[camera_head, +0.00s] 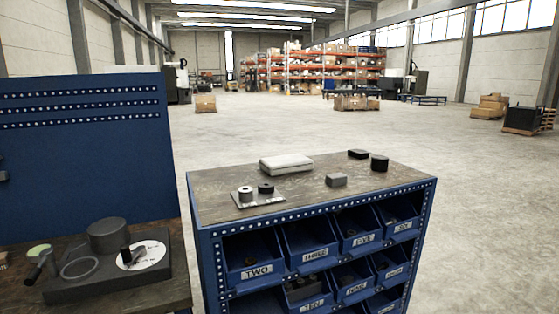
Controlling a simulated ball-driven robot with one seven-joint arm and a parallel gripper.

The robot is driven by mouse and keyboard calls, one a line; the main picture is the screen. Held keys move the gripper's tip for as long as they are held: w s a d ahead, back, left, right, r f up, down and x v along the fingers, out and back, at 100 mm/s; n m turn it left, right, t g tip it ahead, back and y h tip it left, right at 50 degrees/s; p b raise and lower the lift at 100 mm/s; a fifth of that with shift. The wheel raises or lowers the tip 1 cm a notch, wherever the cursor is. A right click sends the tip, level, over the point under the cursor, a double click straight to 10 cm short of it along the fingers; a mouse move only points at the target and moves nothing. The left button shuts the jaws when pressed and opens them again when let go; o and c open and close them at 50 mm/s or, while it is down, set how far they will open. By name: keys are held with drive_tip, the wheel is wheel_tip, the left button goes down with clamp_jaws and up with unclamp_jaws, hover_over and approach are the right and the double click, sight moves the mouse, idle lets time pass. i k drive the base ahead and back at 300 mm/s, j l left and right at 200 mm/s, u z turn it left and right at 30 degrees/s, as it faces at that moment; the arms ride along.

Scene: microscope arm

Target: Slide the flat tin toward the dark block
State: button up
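A pale grey, flat, rounded box (286,163), which looks like the flat tin, lies near the back of the blue cabinet's top (225,185). A low dark block (358,154) lies at the back right of the same top, apart from the tin. A black upright cylinder-like piece (379,163) stands just in front and right of the dark block. A small grey block (336,180) sits in front, between the tin and the black pieces. My gripper is not in view.
A metal plate (270,198) with a pale ring (245,194) and a dark round piece (265,188) lies at the cabinet's front left. Labelled blue bins (250,256) fill the cabinet below. A bench with a grey fixture (108,275) and blue pegboard (85,150) stands left.

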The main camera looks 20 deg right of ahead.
sight(292, 163)
drive_tip(key=i+l, duration=0.15)
drive_tip(key=l, duration=0.2)
drive_tip(key=i+l, duration=0.15)
drive_tip(key=l, duration=0.2)
drive_tip(key=i+l+u, duration=0.1)
drive_tip(key=l, duration=0.25)
drive_tip(key=i+l, duration=0.2)
drive_tip(key=l, duration=0.2)
drive_tip(key=i+j+u, duration=0.1)
drive_tip(key=j, duration=0.25)
